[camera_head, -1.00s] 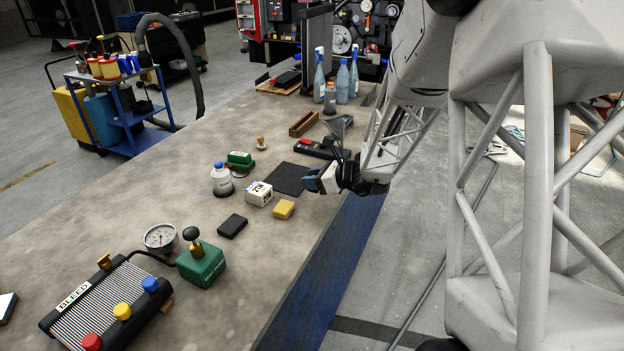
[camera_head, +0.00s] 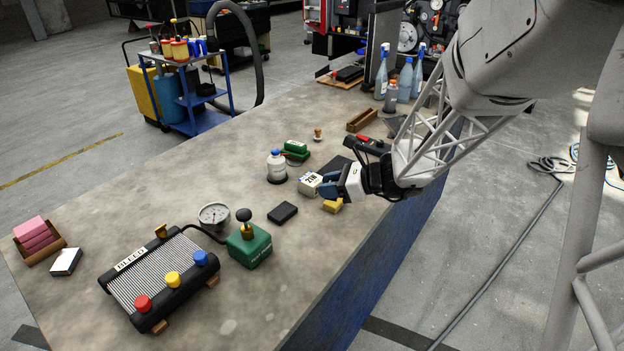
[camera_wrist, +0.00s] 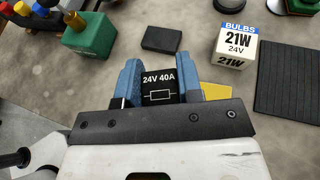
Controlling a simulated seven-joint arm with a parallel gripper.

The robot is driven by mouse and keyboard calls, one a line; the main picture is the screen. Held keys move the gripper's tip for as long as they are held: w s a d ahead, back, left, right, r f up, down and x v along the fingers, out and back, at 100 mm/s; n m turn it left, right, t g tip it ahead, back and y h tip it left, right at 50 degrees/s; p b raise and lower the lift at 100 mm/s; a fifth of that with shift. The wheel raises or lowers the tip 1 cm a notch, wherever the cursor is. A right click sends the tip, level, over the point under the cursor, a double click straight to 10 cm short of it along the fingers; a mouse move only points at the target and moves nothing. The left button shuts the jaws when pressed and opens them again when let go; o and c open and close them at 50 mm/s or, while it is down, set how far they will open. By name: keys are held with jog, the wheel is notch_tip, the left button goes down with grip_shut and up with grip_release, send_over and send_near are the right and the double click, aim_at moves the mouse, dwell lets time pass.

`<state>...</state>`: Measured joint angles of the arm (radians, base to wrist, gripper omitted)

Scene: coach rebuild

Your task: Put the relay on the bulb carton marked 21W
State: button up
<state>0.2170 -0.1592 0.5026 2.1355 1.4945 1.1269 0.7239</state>
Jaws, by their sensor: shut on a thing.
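The relay (camera_wrist: 158,86) is a black block marked "24V 40A", held between the blue fingertips of my gripper (camera_wrist: 160,88) in the wrist view. In the head view my gripper (camera_head: 328,187) hides the relay and is close to the right of the 21W bulb carton (camera_head: 309,184). The carton is a small white box with a blue "BULBS" band; it also shows in the wrist view (camera_wrist: 234,46), ahead and right of the relay and apart from it. Its top looks bare.
A yellow block (camera_head: 333,206) lies under my gripper, beside the carton. A flat black box (camera_head: 282,213), a green block with a knob (camera_head: 249,246), a white bottle (camera_head: 277,167) and a dark mat (camera_wrist: 288,88) are near. Bare tabletop lies in front of the black box.

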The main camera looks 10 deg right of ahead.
jog(key=shift+s+a+r+n+g, duration=0.25)
jog(key=shift+s+a+n+g, duration=0.2)
jog(key=shift+s+a, duration=0.35)
jog(key=shift+w, duration=0.15)
send_over(309, 178)
jog(key=shift+f, duration=0.8)
jog(key=shift+f, duration=1.7)
jog(key=shift+f, duration=0.1)
jog(key=o, duration=0.9)
